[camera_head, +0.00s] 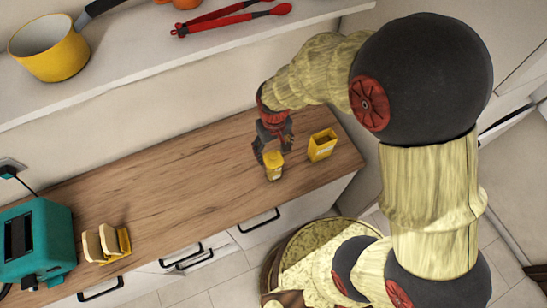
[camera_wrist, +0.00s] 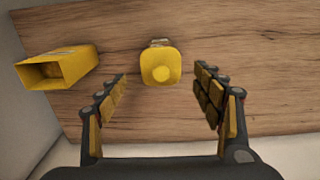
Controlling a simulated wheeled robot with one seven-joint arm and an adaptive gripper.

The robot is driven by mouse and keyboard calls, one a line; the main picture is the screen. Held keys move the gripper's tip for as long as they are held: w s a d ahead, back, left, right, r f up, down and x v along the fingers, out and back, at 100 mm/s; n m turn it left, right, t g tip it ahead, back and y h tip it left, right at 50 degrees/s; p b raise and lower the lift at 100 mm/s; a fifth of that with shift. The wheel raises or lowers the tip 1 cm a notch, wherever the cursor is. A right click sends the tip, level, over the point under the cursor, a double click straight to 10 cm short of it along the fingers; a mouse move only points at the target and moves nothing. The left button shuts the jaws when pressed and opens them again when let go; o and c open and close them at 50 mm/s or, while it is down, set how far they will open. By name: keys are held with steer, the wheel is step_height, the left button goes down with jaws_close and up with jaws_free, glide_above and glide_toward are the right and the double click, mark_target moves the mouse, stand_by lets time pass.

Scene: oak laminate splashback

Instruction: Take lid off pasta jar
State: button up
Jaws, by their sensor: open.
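The pasta jar (camera_head: 274,174) stands on the wooden counter near its front edge, with its yellow lid (camera_head: 272,158) on top. In the wrist view the yellow lid (camera_wrist: 161,66) is seen from above, squarish with a round knob, and a little of the jar (camera_wrist: 160,42) shows behind it. My gripper (camera_head: 273,152) is at the jar. In the wrist view my gripper (camera_wrist: 161,82) is open, with one finger on each side of the lid's line and clear gaps to both. The fingers do not touch the lid.
An open yellow container (camera_head: 322,145) stands just right of the jar; it lies left in the wrist view (camera_wrist: 58,68). A teal toaster (camera_head: 36,240) and a yellow rack with toast (camera_head: 107,243) are far left. A shelf (camera_head: 180,55) with a yellow pot (camera_head: 50,48) hangs above. The counter's middle is clear.

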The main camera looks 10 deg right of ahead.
mark_target(274, 155)
step_height(274, 155, down, 4)
steer(key=shift+r, duration=0.25)
steer(key=shift+c, duration=1)
steer(key=c, duration=0.7)
steer(key=shift+c, duration=0.5)
